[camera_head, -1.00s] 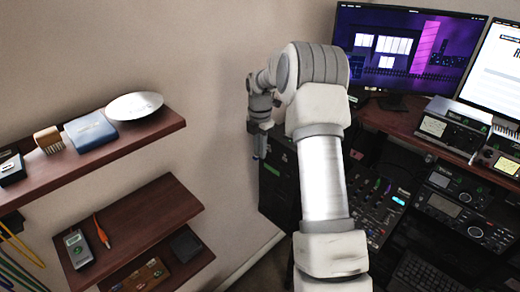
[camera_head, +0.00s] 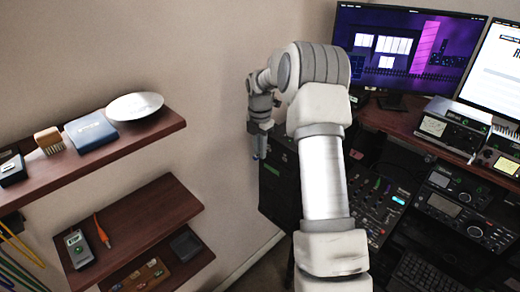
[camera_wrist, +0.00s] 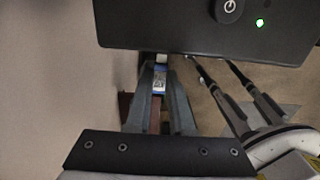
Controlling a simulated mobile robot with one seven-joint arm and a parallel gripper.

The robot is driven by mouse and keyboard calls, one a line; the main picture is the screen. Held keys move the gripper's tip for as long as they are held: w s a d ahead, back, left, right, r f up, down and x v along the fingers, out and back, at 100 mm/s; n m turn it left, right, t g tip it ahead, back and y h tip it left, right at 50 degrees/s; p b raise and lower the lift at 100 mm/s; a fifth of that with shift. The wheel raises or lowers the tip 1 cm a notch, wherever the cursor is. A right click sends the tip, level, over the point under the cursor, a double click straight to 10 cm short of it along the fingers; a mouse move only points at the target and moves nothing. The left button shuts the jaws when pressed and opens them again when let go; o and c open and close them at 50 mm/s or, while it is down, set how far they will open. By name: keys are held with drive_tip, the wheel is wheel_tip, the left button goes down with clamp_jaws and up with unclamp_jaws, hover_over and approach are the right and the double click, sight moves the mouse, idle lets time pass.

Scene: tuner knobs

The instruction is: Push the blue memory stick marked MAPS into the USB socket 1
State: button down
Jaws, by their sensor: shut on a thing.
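My gripper (camera_wrist: 161,72) is shut on the blue memory stick (camera_wrist: 159,82), which shows as a small blue and white piece between the fingertips in the wrist view. Any MAPS mark is too small to read. The stick's far end lies close to the near edge of a black box (camera_wrist: 170,28) with a power button and a green light. I cannot tell whether it touches or enters a socket. USB socket 1 is not visible. In the head view, my gripper (camera_head: 261,148) points down beside the wall, left of the desk, with a bit of blue at its tip.
Two dark cables with plugs (camera_wrist: 236,105) run just right of my fingers. A wall is close on the left. In the head view, wooden shelves (camera_head: 150,225) stand at left, and a desk (camera_head: 400,118) with radio equipment and monitors (camera_head: 405,50) is at right.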

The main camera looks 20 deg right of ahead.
drive_tip(key=shift+w+d+p, duration=0.2)
drive_tip(key=shift+d, duration=0.4)
drive_tip(key=shift+w+d+p, duration=0.2)
drive_tip(key=shift+d, duration=0.35)
drive_tip(key=c, duration=0.7)
unclamp_jaws()
wheel_tip(320, 180, up, 18)
drive_tip(key=shift+f+b, duration=0.25)
drive_tip(key=shift+b, duration=0.45)
drive_tip(key=shift+a, duration=0.1)
